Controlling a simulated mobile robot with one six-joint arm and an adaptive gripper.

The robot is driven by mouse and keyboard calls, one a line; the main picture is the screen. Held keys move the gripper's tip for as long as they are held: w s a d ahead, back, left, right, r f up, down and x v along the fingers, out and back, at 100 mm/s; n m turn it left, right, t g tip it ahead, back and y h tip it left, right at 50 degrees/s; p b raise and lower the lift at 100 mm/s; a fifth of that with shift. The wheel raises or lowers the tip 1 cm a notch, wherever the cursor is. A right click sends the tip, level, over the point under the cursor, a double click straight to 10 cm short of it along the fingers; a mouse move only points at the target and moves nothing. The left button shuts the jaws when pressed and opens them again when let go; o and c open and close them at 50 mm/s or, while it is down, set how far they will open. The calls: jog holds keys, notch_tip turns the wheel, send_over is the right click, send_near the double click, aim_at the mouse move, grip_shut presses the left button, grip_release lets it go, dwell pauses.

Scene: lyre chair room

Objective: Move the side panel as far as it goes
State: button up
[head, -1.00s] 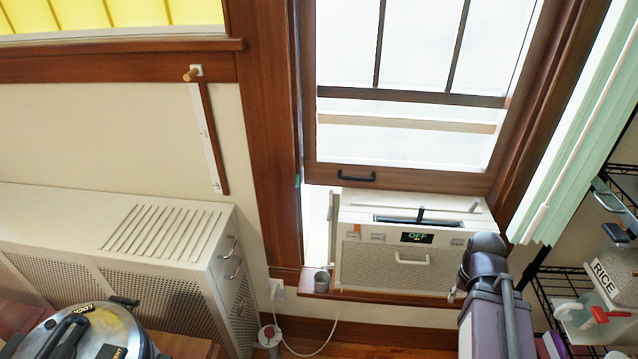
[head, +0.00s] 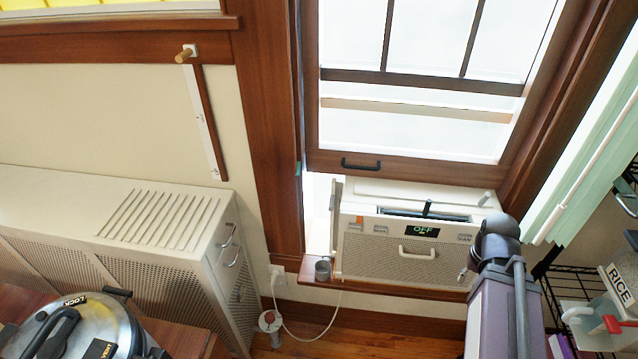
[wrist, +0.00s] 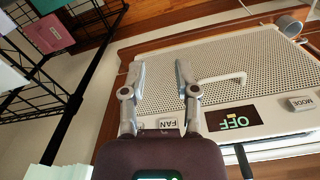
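The side panel (head: 335,222) appears to be the narrow upright cream piece at the left side of the window air conditioner (head: 388,260). A bright gap lies between it and the brown window frame. The air conditioner sits under the raised sash, its display reading OFF. My gripper (wrist: 162,76) is open and empty in the wrist view, its fingers apart over the perforated front near the FAN button and the pale front handle (wrist: 222,79). In the head view my arm is at the unit's right end and hides most of the gripper. The side panel is not clearly visible in the wrist view.
A small grey cup (head: 323,269) stands on the sill, left of the unit. A white cabinet (head: 120,225) and a pressure cooker (head: 75,325) are at left. A wire rack (head: 565,285) and green blinds (head: 590,175) are close at right.

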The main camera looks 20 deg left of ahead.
jog(key=w+a+r+t+p, duration=0.1)
jog(key=w+a, duration=0.3)
jog(key=a, duration=0.6)
jog(key=w+a+r+n+t+h+p, duration=0.1)
jog(key=w+a, duration=0.3)
jog(key=a, duration=0.7)
jog(key=w+a+r+n+t+p, duration=0.1)
jog(key=w+a+r+p, duration=0.1)
jog(key=a, duration=0.8)
jog(key=shift+w+a+r+t+p, duration=0.1)
jog(key=shift+w+r+t+p, duration=0.1)
jog(key=shift+w+r, duration=0.35)
jog(key=shift+w+a+r+t+p, duration=0.15)
jog(key=shift+w+r, duration=0.15)
jog(key=shift+w, duration=0.35)
jog(key=n+t+p, duration=0.1)
send_near(331, 203)
jog(key=v, duration=0.5)
jog(key=shift+s+f, duration=0.1)
jog(key=shift+f, duration=0.1)
jog(key=shift+f, duration=0.2)
jog(key=shift+b+x, duration=6.1)
jog(key=shift+x, duration=0.5)
jog(key=shift+w+d, duration=0.1)
jog(key=shift+w, duration=0.1)
